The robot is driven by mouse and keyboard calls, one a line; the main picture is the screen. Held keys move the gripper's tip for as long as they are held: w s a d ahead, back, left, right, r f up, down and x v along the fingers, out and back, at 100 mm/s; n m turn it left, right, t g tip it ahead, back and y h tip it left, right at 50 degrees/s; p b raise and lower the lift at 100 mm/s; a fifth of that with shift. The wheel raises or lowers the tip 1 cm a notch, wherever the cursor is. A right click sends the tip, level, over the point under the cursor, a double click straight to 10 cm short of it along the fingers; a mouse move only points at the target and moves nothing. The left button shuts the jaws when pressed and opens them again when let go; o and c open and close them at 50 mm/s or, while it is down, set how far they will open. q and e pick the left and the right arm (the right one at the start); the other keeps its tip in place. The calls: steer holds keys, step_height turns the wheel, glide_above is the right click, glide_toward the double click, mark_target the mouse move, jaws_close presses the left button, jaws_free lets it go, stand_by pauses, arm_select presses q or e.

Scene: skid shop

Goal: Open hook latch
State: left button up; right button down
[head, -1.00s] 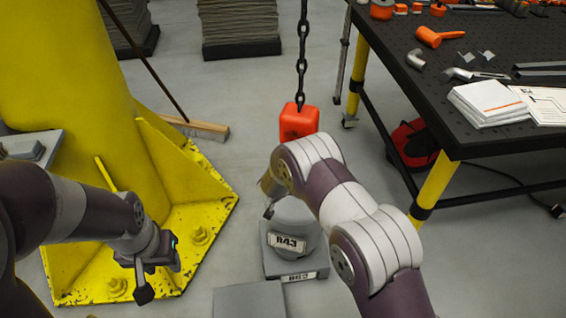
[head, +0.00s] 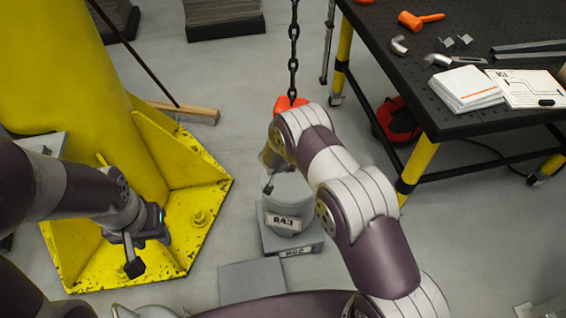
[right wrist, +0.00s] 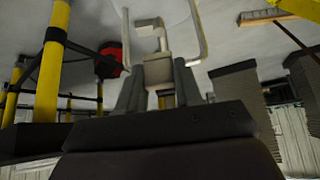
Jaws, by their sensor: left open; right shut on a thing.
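A red-orange hook block (head: 287,104) hangs on a dark chain (head: 293,55) in the head view. My right arm covers most of it, and its hook and latch are hidden there. Below stands a grey cylindrical weight (head: 290,196) with a label. My right gripper (head: 268,180) is just above and left of the weight, its fingers mostly hidden. In the right wrist view its two dark fingers are shut on a small pale piece (right wrist: 158,70), likely the latch; a pale bent part and a thin loop show beyond. My left gripper (head: 148,250) is open and empty at the left.
A yellow column (head: 60,90) with a flanged base fills the left. A black workbench (head: 420,70) with tools and papers stands at the right. A grey block (head: 250,280) is on the floor in front of the weight.

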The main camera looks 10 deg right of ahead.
steer(key=shift+w+d+r+p, duration=0.1)
steer(key=shift+w+r+p, duration=0.1)
steer(key=shift+w+r, duration=0.25)
steer(key=shift+w+r+p, duration=0.15)
steer(key=shift+w+r, duration=0.05)
steer(key=shift+r, duration=0.3)
stand_by(0.8)
steer(key=c, duration=0.9)
jaws_free()
steer(key=shift+o, duration=0.7)
steer(key=shift+s+d, duration=0.1)
steer(key=shift+s, duration=0.05)
steer(key=shift+f, duration=0.35)
steer(key=v, duration=1.2)
steer(key=shift+s+r, duration=0.3)
